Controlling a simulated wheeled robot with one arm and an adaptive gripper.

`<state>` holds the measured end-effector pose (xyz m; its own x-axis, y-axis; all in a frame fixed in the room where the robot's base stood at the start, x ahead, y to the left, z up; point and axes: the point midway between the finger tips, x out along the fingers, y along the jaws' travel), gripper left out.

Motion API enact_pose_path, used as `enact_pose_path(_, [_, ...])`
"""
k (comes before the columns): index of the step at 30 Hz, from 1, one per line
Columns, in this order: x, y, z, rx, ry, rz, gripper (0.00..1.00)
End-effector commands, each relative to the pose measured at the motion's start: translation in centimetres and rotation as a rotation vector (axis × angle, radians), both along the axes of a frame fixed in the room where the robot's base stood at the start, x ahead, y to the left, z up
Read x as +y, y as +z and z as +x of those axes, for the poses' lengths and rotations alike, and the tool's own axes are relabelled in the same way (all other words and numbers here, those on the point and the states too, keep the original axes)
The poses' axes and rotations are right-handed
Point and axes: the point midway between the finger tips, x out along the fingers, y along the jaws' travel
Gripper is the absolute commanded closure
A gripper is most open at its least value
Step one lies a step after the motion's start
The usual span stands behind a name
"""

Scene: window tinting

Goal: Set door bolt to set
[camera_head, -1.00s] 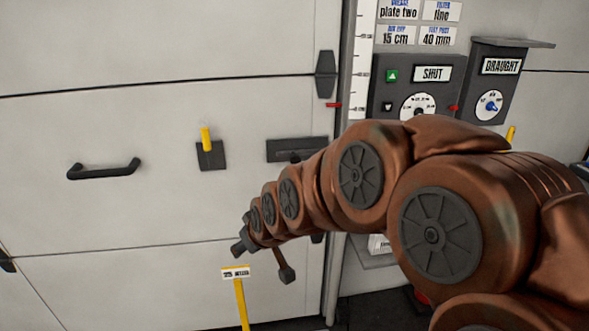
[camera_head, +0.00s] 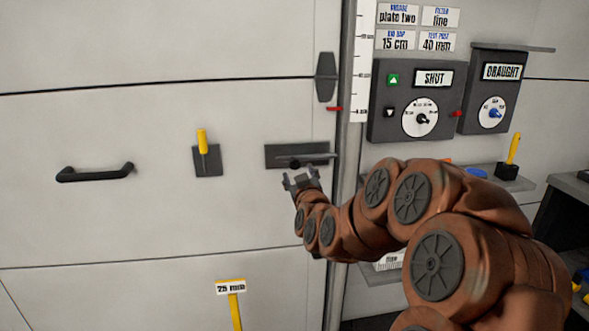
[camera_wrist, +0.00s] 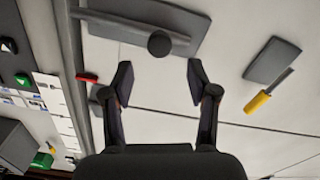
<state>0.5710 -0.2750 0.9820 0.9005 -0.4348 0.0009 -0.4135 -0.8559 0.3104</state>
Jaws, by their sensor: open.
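The door bolt (camera_head: 283,161) is a dark horizontal rod on a dark rectangular plate (camera_head: 275,150), at the right edge of the pale door panel. In the wrist view the bolt's rod (camera_wrist: 110,20) and round knob (camera_wrist: 159,43) show at the top, with the knob pointing at the camera. My gripper (camera_head: 301,177) is just below the bolt. In the wrist view my gripper (camera_wrist: 159,73) is open and empty, with the knob lined up between and just beyond its fingertips. Contact with the knob is not visible.
A yellow-handled tool (camera_head: 202,141) on a dark plate and a black pull handle (camera_head: 95,173) are to the left. A control box reading SHUT (camera_head: 390,125) and a DRAUGHT box (camera_head: 485,110) stand right of the post. A 25 mm sign (camera_head: 230,287) is below.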

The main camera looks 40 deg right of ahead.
Motion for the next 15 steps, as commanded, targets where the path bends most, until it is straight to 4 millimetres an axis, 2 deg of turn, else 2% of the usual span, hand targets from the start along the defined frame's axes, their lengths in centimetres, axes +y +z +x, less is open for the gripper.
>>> enact_pose_path(15, [-0.8, 0.4, 1.7, 0.004, 0.0, 0.003, 0.41])
